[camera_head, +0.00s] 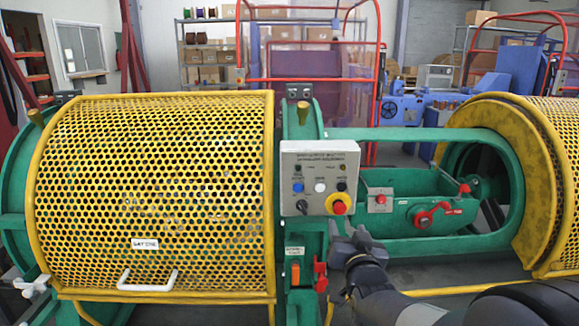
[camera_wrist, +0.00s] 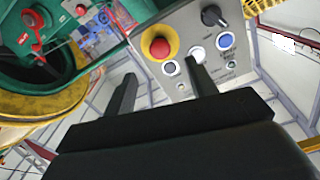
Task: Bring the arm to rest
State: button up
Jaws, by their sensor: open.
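My gripper (camera_head: 352,241) is at the end of my dark arm, low and right of the grey control box (camera_head: 304,162) in the head view. In the wrist view my gripper (camera_wrist: 161,88) shows two dark fingers apart with nothing between them. Beyond the fingers is the control box (camera_wrist: 165,22), with a red mushroom button on a yellow ring (camera_wrist: 159,48), a white button (camera_wrist: 197,54), a blue button (camera_wrist: 225,40) and a black knob (camera_wrist: 212,15). The left finger is clear of the box in the picture; the right finger overlaps its edge. I cannot tell the exact gap.
A yellow perforated guard (camera_head: 150,190) with a white handle (camera_head: 147,281) covers the left drum. A red lever (camera_head: 320,277) sits just left of my gripper. A green frame (camera_head: 430,245) with a red-handled valve (camera_head: 430,215) is behind the arm. Another yellow guard (camera_head: 505,165) stands right.

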aim_at(341, 211)
jog(key=w, duration=0.6)
jog(key=shift+w, duration=0.35)
jog(key=shift+w+r+p, duration=0.1)
jog(key=shift+w+p, duration=0.2)
jog(key=shift+p, duration=0.2)
jog(key=shift+w, duration=0.1)
